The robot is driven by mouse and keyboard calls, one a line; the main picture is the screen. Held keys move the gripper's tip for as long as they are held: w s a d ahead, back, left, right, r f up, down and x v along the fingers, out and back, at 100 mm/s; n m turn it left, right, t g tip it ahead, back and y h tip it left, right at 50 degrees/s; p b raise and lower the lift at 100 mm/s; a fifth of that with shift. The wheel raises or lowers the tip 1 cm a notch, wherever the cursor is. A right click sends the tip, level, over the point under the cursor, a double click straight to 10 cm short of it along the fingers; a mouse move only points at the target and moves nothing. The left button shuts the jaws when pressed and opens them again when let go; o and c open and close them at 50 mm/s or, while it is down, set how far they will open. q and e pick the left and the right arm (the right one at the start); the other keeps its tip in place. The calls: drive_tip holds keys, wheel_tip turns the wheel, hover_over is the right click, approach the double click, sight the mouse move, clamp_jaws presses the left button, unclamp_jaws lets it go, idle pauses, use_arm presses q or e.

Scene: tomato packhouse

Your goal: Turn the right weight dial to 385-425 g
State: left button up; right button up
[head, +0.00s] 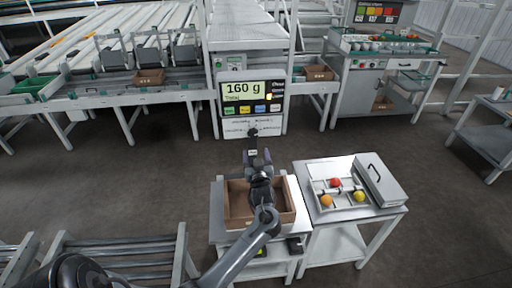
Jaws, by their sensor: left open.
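The machine's display (252,91) reads 160 g, with the word Total and a row of coloured fields below it. Under the display is a white control panel (236,127) with small print too fine to read. A dark dial (252,132) shows near the panel's middle; I cannot tell its setting or whether it is the right weight dial. My left gripper (252,149) is open, in front of and just below this dial; contact between them cannot be made out. It may hide part of the panel. My right gripper is not in view.
An open cardboard box (237,204) stands on a small table under my left arm. Conveyors stand behind. The floor left of the machine is clear.

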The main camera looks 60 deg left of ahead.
sight(253, 136)
use_arm(q)
drive_tip(key=b+x, duration=0.2)
drive_tip(key=x, duration=0.8)
drive_tip(key=shift+w+a, duration=0.25)
drive_tip(key=shift+c, duration=0.5)
drive_tip(key=c, duration=1)
